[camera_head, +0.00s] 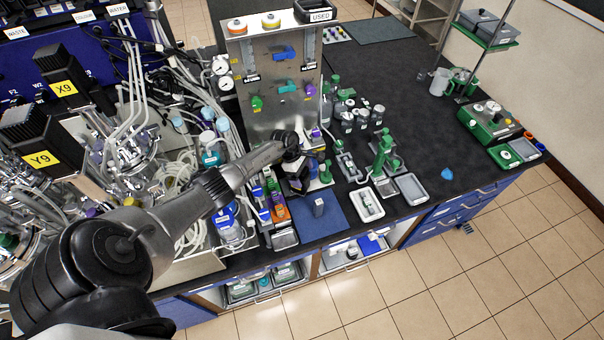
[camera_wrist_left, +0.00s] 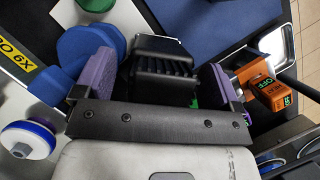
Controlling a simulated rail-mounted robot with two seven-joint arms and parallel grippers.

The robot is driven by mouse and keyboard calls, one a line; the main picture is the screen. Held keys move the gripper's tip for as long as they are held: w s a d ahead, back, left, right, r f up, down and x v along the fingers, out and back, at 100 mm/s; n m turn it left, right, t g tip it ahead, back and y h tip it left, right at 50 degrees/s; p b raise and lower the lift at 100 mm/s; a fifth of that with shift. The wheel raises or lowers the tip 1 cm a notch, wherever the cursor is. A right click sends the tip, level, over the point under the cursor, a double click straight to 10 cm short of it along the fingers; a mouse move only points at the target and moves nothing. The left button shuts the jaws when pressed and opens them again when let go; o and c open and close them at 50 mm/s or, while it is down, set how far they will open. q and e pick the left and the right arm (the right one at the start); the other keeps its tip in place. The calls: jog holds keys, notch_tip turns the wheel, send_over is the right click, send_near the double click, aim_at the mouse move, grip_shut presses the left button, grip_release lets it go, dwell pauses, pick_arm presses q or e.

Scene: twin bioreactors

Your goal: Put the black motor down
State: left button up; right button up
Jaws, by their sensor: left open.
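My left gripper (camera_head: 301,150) reaches in from the left over the front of the bench, close to a steel panel. In the left wrist view, its two purple-padded fingers (camera_wrist_left: 163,82) stand apart. A black, ribbed motor (camera_wrist_left: 165,56) lies between them. The jaws are open around it, and I cannot tell whether a pad touches it. The motor's lower part is hidden by the gripper. In the head view, the motor cannot be clearly told from the dark gripper. My right gripper is not in view.
A blue mat (camera_head: 338,222) lies just in front, with a small grey item (camera_head: 318,207) on it. An orange device (camera_wrist_left: 262,82) stands beside the right finger. The steel panel (camera_head: 268,78) rises behind. Tubing and glassware crowd the left. The black bench (camera_head: 425,135) has free room right.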

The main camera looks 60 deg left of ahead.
pick_arm(q)
jog(key=p+v, duration=0.6)
jog(key=v, duration=0.6)
jog(key=shift+p, duration=0.3)
jog(key=shift+d+r, duration=0.1)
jog(key=shift+r, duration=0.05)
